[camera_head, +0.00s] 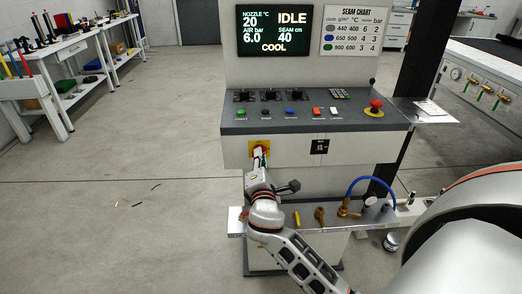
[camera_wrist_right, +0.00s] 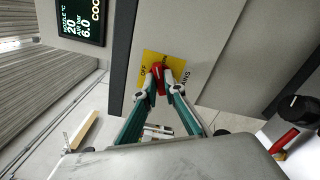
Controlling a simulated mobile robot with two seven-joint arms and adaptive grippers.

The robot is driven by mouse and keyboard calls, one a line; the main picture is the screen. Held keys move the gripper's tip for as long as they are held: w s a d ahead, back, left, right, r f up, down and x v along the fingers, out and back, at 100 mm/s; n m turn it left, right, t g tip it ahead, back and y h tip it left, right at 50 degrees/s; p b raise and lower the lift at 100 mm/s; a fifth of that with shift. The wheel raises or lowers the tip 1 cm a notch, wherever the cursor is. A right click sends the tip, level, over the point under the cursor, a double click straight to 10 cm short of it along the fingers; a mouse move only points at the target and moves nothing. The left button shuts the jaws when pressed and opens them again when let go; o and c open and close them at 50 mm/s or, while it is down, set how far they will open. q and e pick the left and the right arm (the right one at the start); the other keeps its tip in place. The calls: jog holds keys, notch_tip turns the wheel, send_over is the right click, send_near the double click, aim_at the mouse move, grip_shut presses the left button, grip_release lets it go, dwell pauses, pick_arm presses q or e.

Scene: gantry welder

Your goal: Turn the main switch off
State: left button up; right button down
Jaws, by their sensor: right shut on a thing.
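The main switch is a red handle (camera_wrist_right: 157,72) on a yellow plate (camera_wrist_right: 181,72) with lettering, partly hidden by the fingers in the right wrist view. In the head view the main switch (camera_head: 263,147) sits on the cabinet's front panel, left of centre, below the control desk. My right gripper (camera_head: 259,158) reaches up to it from below. In the right wrist view my right gripper's fingertips (camera_wrist_right: 159,90) are closed on the red handle from both sides. The handle's exact angle is hard to read. My left gripper is not in view.
Above the switch is the sloped control desk (camera_head: 300,122) with buttons and a red emergency knob (camera_head: 375,107). The display (camera_head: 274,30) reads IDLE. Below, a metal shelf (camera_head: 333,222) holds brass nozzles (camera_head: 319,215) and a blue hose (camera_head: 363,180). The floor at left is mostly clear.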

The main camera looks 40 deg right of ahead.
jog(key=n+p, duration=0.4)
jog(key=shift+r, duration=0.1)
jog(key=shift+n, duration=0.3)
jog(key=c, duration=2.3)
grip_release()
jog(key=shift+c, duration=0.2)
jog(key=v, duration=1.2)
